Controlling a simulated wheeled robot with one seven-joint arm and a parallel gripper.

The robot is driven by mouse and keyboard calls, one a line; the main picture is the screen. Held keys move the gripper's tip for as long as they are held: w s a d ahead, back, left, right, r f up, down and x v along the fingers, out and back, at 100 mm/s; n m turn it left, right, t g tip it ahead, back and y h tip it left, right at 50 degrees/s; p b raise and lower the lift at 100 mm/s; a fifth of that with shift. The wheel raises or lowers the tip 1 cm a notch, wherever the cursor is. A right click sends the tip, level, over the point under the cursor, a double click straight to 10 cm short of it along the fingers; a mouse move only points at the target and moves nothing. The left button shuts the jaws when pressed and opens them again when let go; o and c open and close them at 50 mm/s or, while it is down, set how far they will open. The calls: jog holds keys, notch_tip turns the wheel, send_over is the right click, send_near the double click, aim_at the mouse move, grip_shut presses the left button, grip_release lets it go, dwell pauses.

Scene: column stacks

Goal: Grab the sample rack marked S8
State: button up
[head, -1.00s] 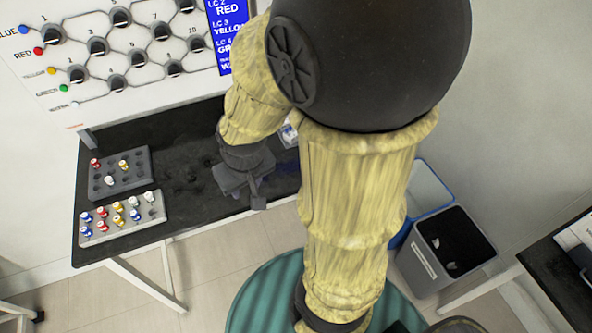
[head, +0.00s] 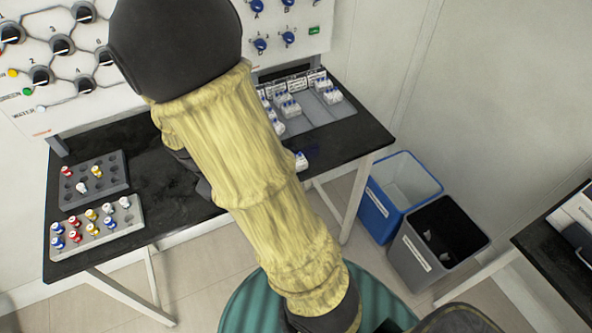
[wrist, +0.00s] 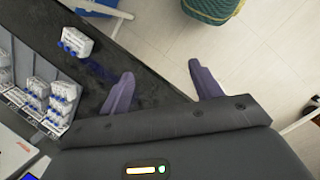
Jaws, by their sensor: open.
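A small white sample rack with blue-capped vials (head: 301,160) stands alone near the table's front edge, partly hidden by my arm. It also shows in the wrist view (wrist: 76,42), up and left of my fingers. Several similar white racks (head: 289,107) stand in a grey tray (head: 318,114) at the back right of the table; some show at the left of the wrist view (wrist: 62,97). No marking S8 is readable on any rack. My gripper (wrist: 161,72) is open and empty, its purple fingers over the table's edge, apart from the lone rack. In the head view my arm mostly hides it.
A dark grey block (head: 94,183) and a light grey block (head: 100,228) hold coloured vials on the left of the black table (head: 160,200). Wall panels with knobs stand behind. A blue bin (head: 377,205) and a grey bin (head: 420,262) stand right of the table.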

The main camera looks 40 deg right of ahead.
jog(key=w+d+f+n+h+b, duration=0.1)
jog(key=w+n+h+b, duration=0.1)
jog(key=n+h, duration=0.1)
jog(key=w+d+f+n+g+h+b, duration=0.1)
jog(key=w+d+f+n+h+b, duration=0.1)
jog(key=w+h, duration=0.1)
jog(key=w+d+f+n+h+b, duration=0.1)
jog(key=w+d+f+n+h, duration=0.1)
jog(key=w+n+h, duration=0.1)
jog(key=shift+n+g+h+b, duration=0.3)
jog(key=shift+b, duration=0.1)
jog(key=shift+w+r, duration=0.1)
jog(key=shift+r, duration=0.05)
jog(key=shift+d, duration=0.1)
jog(key=x, duration=1.2)
jog(key=shift+d+r+p, duration=0.1)
jog(key=shift+r+p, duration=0.05)
jog(key=shift+p, duration=0.2)
jog(key=shift+d, duration=0.1)
